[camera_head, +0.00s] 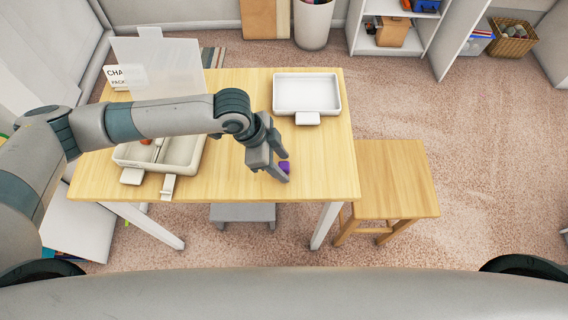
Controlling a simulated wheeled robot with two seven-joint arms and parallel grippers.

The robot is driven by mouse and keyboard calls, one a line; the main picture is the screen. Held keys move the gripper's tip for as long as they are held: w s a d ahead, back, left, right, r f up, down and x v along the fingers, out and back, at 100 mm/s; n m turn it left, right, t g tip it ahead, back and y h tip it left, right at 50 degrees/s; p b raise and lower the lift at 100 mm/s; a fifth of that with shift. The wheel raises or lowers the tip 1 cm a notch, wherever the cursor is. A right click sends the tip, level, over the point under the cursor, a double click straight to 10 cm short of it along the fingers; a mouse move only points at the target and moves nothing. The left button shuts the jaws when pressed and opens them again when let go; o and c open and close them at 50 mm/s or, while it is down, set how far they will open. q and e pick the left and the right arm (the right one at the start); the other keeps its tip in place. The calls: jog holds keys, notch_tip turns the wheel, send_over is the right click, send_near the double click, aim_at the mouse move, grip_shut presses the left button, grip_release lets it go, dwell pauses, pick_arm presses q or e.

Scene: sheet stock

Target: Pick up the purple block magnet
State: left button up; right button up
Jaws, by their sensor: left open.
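The purple block magnet (285,167) is a small purple piece on the wooden table (320,165), near its front right part. My left gripper (284,172) comes in from the left and is right at the magnet. Its jaws are open, with the magnet showing at the fingertips, partly hidden by the fingers. I cannot tell whether the fingers touch it. My right gripper is not in view.
An empty white tray (306,92) stands at the table's back right. A sectioned white tray (184,164) lies at the left, partly under my arm, before a clear upright panel (160,62). A wooden stool (392,178) stands right of the table.

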aim_at(281, 165)
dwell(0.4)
pick_arm(q)
jog(key=c, duration=1)
jog(key=shift+c, duration=0.7)
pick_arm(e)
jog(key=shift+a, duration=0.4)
pick_arm(q)
jog(key=shift+r, duration=0.1)
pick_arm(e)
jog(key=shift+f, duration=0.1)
pick_arm(q)
jog(key=shift+r+b, duration=0.5)
jog(key=shift+r, duration=0.05)
notch_tip(281, 165, up, 2)
jog(key=shift+r+b, duration=0.2)
jog(key=shift+b, duration=0.45)
jog(key=s+d+r+b, duration=0.3)
jog(key=s+d+r, duration=0.3)
jog(key=s, duration=0.4)
jog(key=shift+r, duration=0.65)
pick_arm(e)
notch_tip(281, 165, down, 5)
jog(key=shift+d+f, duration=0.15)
